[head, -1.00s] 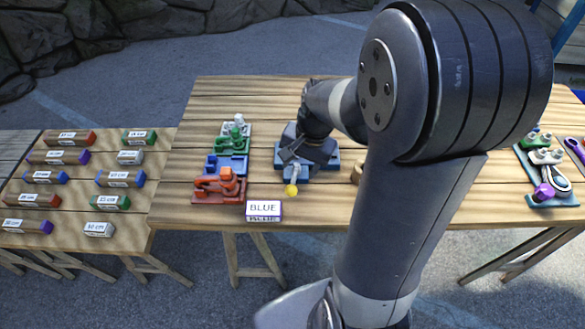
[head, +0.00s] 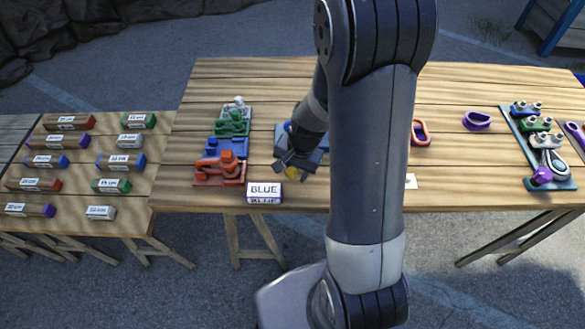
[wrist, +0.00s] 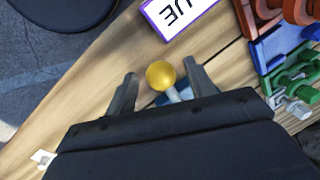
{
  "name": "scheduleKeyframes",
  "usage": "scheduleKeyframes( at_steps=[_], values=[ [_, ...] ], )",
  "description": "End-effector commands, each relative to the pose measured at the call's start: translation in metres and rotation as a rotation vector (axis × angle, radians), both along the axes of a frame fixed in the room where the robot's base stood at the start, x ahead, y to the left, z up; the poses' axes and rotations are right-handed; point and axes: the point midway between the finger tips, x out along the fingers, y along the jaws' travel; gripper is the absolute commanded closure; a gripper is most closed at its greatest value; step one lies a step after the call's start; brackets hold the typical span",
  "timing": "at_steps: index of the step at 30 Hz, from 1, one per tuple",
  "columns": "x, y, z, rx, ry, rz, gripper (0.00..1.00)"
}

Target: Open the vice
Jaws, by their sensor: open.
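The vice (head: 318,158) is a blue-grey block on the wooden table, mostly hidden behind my gripper and arm in the head view. Its handle ends in a yellow ball knob (wrist: 160,75), which also shows in the head view (head: 291,172). My gripper (wrist: 158,88) is open, with one finger on each side of the knob in the wrist view. Both fingers look apart from the knob, and a pale rod runs from it toward my gripper. I cannot tell from these views how far open the vice jaws are.
A "BLUE" sign (head: 264,192) stands at the table's front edge, near the gripper. Red, blue, green and white clamp-like pieces (head: 221,172) stand left of the vice. A board with several coloured fittings (head: 510,128) lies at the right. Labelled blocks fill the left table (head: 80,190).

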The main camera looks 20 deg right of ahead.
Motion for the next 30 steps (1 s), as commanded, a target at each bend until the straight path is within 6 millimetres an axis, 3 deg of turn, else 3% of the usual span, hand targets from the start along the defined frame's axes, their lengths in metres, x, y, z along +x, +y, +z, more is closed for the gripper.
scheduleKeyframes(
  at_steps=[5, 24, 30],
  values=[
    [-0.0001, 0.0, 0.0001, 0.0, 0.0, 0.0, 0.48],
    [0.0, -0.0001, 0.0004, 0.0, 0.0, 0.0, 1.0],
    [0.0, -0.0002, 0.0004, 0.0, 0.0, 0.001, 1.0]
  ],
)
